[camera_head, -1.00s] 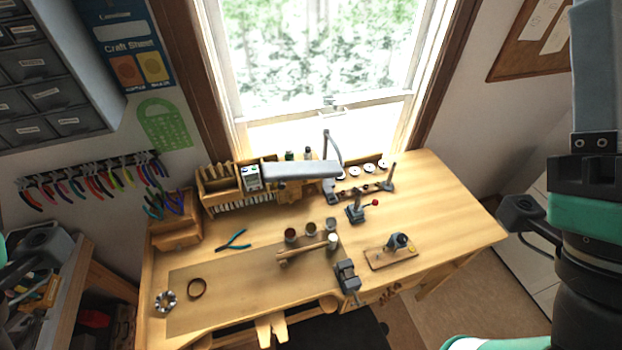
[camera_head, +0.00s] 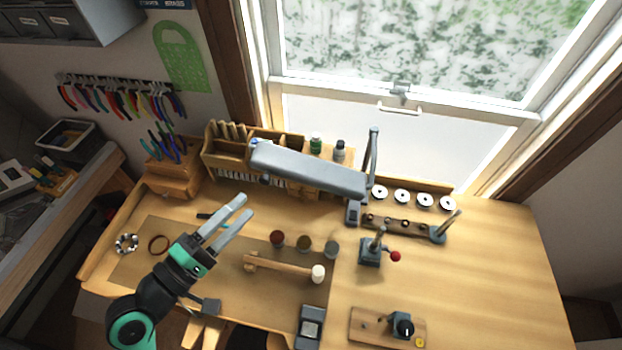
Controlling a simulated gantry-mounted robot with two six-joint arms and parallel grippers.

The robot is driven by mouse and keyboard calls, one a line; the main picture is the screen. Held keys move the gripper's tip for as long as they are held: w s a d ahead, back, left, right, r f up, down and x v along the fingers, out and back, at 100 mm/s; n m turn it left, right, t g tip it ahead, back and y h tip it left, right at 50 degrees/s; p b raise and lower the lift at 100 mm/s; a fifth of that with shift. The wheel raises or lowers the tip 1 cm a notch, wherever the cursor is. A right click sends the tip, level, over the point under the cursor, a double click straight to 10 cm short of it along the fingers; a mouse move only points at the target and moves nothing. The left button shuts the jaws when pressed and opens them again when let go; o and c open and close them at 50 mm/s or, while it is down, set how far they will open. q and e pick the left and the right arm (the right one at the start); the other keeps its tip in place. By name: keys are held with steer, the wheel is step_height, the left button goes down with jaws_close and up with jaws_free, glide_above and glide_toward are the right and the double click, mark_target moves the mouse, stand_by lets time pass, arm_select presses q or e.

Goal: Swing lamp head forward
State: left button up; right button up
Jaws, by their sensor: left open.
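The lamp head (camera_head: 308,170) is a long grey bar above the back of the workbench, slanting down to the right. Its right end meets an upright lamp arm (camera_head: 372,158) that rises from a clamp base (camera_head: 353,212) near the back of the bench. My left gripper (camera_head: 228,222) is open and empty over the left middle of the bench, its two pale fingers pointing up and right. It is below and left of the lamp head and apart from it. My right gripper is not in view.
A wooden organizer (camera_head: 225,165) stands behind the lamp head. A mallet (camera_head: 285,267), several small cups, a red-knobbed tool (camera_head: 371,252) and a vise (camera_head: 310,328) are on the bench. A plier block (camera_head: 172,180) stands at left.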

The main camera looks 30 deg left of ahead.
mark_target(263, 180)
arm_select(q)
steer(key=shift+n+y, duration=0.3)
steer(key=shift+y, duration=0.2)
steer(key=w, duration=0.3)
steer(key=w+a+f+p, duration=0.1)
steer(key=w, duration=0.2)
steer(key=w+a+f, duration=0.1)
steer(key=w, duration=0.2)
steer(key=shift+w+p, duration=0.35)
steer(key=shift+w, duration=0.05)
steer(key=shift+r, duration=0.15)
jaws_close()
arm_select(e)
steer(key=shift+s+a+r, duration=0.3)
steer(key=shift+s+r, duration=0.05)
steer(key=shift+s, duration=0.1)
arm_select(q)
steer(key=shift+r, duration=0.25)
